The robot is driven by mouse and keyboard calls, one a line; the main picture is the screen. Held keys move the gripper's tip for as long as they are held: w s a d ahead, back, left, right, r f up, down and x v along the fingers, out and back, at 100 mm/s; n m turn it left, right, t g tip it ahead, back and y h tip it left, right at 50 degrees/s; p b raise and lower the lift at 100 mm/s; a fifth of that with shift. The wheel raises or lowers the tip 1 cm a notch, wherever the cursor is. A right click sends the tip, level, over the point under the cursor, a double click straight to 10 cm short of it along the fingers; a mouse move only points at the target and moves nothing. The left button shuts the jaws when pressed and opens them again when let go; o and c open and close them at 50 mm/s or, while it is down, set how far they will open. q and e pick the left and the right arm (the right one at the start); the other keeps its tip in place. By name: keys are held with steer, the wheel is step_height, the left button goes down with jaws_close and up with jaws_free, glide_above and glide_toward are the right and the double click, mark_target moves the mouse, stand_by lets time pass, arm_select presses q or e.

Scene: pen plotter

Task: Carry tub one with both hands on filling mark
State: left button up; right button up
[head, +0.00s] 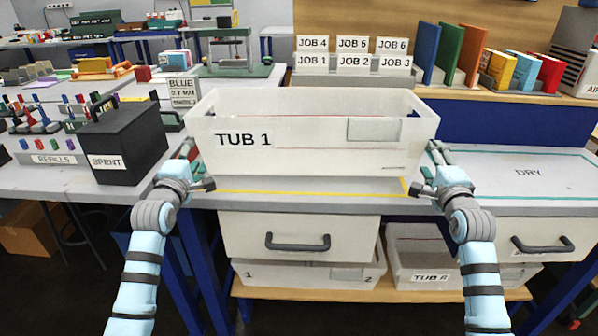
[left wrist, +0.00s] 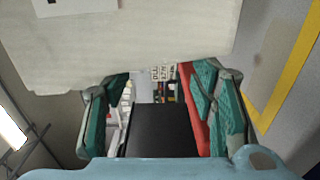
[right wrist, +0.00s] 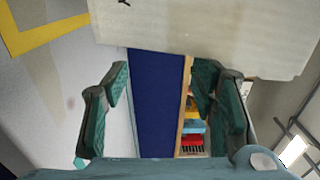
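Tub 1 (head: 300,154) is a wide, whitish open tub with a black "TUB 1" label, level at the middle of the bench. I cannot tell whether its base touches the bench. A yellow line (head: 300,193) shows just in front of it; its corner also shows in the left wrist view (left wrist: 270,112) and right wrist view (right wrist: 27,38). My left gripper (head: 198,168) is at the tub's left end and my right gripper (head: 428,170) at its right end. In both wrist views the fingers are spread with nothing between them, and the tub wall lies beyond them.
A black SPENT box (head: 124,143) stands close to the left of my left gripper. A DRY area (head: 528,172) lies empty to the right. Job bins (head: 352,63) and upright coloured boards (head: 450,53) stand behind. A drawer (head: 300,237) is below the bench edge.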

arm_select(q)
steer(key=f+b, duration=0.2)
steer(key=shift+s+d+f+b, duration=0.15)
steer(key=shift+d+f+b, duration=0.15)
steer(key=shift+f, duration=0.1)
arm_select(e)
steer(key=f, duration=0.3)
steer(key=shift+s+a+f, duration=0.15)
steer(key=shift+a, duration=0.1)
arm_select(q)
steer(key=shift+a+r, duration=0.1)
steer(key=shift+r, duration=0.1)
arm_select(e)
steer(key=shift+d+r, duration=0.15)
steer(key=shift+r, duration=0.1)
arm_select(q)
steer(key=shift+o, duration=0.6)
steer(key=shift+a, duration=0.4)
arm_select(e)
steer(key=shift+d, duration=0.35)
arm_select(q)
steer(key=o, duration=0.4)
steer(key=shift+a, duration=0.3)
arm_select(e)
steer(key=shift+d+r, duration=0.15)
steer(key=shift+d, duration=0.1)
steer(key=o, duration=0.5)
steer(key=shift+d, duration=0.1)
arm_select(q)
steer(key=shift+s, duration=0.1)
